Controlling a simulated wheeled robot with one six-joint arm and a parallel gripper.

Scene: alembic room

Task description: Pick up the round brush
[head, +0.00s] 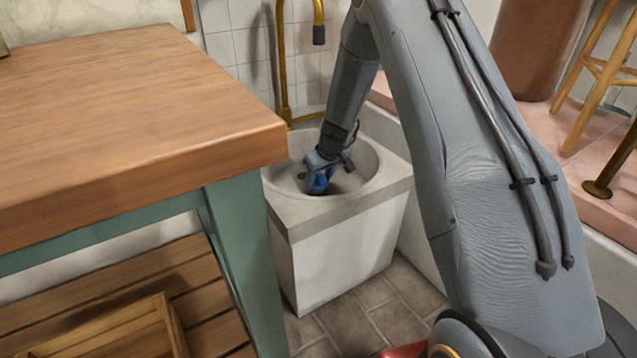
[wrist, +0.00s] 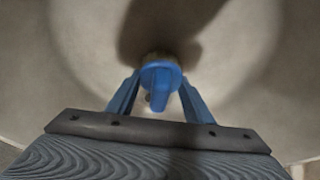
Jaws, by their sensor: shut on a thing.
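The round brush has a blue top and handle with a tan, bristle-like edge behind it. In the wrist view the round brush (wrist: 160,76) sits between the two blue fingers of my gripper (wrist: 158,92), which is shut on it. In the head view my gripper (head: 319,180) reaches down into the round basin of a pale stone sink (head: 345,250). The brush is hard to tell apart from the blue fingers there. I cannot tell whether the brush touches the basin's floor.
A wooden table (head: 120,110) with green legs stands at the left, close to the sink. A brass tap pipe (head: 281,60) rises behind the basin. A wooden stool (head: 595,75) stands on a pink tiled ledge at the right. Tiled floor shows in front of the sink.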

